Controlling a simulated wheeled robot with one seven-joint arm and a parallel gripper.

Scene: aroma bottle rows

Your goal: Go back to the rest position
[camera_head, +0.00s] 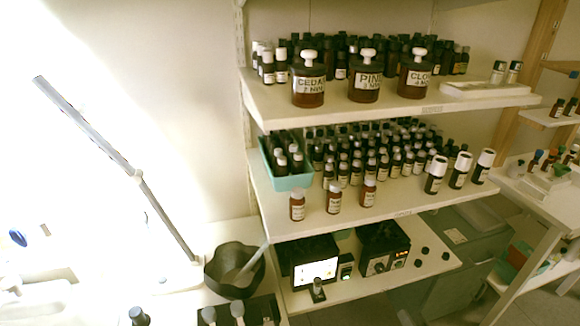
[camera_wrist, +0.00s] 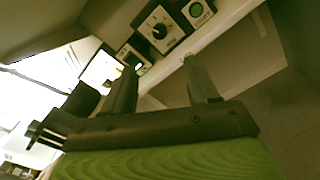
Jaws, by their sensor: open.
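My gripper (camera_wrist: 160,68) shows in the wrist view with its two dark fingers apart and nothing between them. Beyond the fingertips are the devices on the low shelf: a box with a dial (camera_wrist: 158,28) and a bright screen (camera_wrist: 98,72). The wrist view is tilted. I cannot make out my gripper in the head view. There, large brown bottles labelled CEDAR (camera_head: 308,86), PINE (camera_head: 365,84) and CLOVE (camera_head: 416,78) stand upright on the top shelf. Three small brown bottles (camera_head: 334,198) stand at the front of the middle shelf.
Three dark bottles with white caps (camera_head: 459,171) stand right of the brown ones. A teal bin (camera_head: 290,183) holds more bottles. A dark mortar (camera_head: 234,283) and a lamp arm (camera_head: 90,125) are on the left. The lit-screen device (camera_head: 314,271) stands on the low shelf (camera_head: 365,288).

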